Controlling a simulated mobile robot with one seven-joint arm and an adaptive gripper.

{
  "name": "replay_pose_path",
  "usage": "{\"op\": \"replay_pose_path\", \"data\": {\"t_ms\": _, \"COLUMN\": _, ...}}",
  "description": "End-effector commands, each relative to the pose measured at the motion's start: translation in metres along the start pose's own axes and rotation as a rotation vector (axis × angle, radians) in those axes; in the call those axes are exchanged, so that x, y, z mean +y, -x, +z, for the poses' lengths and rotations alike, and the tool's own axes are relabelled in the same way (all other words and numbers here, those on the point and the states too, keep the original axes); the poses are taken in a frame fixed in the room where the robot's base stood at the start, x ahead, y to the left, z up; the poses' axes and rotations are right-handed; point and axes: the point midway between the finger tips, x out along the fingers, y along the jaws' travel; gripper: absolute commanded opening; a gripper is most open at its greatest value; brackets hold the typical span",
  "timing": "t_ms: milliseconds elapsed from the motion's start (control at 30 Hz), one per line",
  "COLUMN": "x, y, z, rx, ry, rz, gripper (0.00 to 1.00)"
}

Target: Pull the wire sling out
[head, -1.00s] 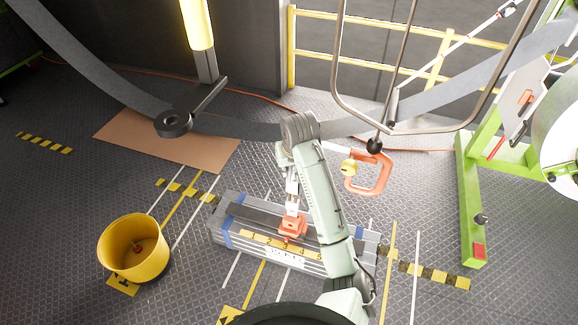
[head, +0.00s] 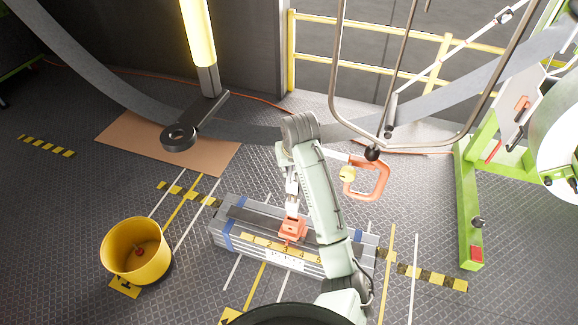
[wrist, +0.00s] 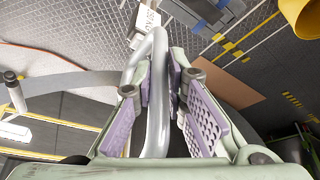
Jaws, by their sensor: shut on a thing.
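In the wrist view my gripper (wrist: 162,85) is shut on a smooth grey bent bar, which I take for the wire sling (wrist: 157,125). The bar runs between the two purple pads and curves back to the left at its far end. A white lettered piece (wrist: 146,22) shows just beyond that bend; I cannot tell whether it is joined to the bar. In the head view my pale green arm bends down over a bundle of grey metal lengths (head: 228,214). The gripper's fingertips and the held bar cannot be made out clearly there.
An orange block (head: 292,231) sits on the bundle. A yellow bucket (head: 122,262) stands left, near a brown mat (head: 125,145). A bent metal frame (head: 337,60), an orange C-shaped piece (head: 382,180) and a green stand (head: 467,200) are right. Floor between bucket and bundle is mostly clear.

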Motion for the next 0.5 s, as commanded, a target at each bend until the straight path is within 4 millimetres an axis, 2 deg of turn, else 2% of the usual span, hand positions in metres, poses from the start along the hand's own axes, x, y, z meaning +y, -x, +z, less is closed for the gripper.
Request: {"op": "replay_pose_path", "data": {"t_ms": 500, "x": 0.0001, "y": 0.0086, "z": -0.0043, "rx": 0.004, "ry": 0.001, "rz": 0.001, "gripper": 0.0}}
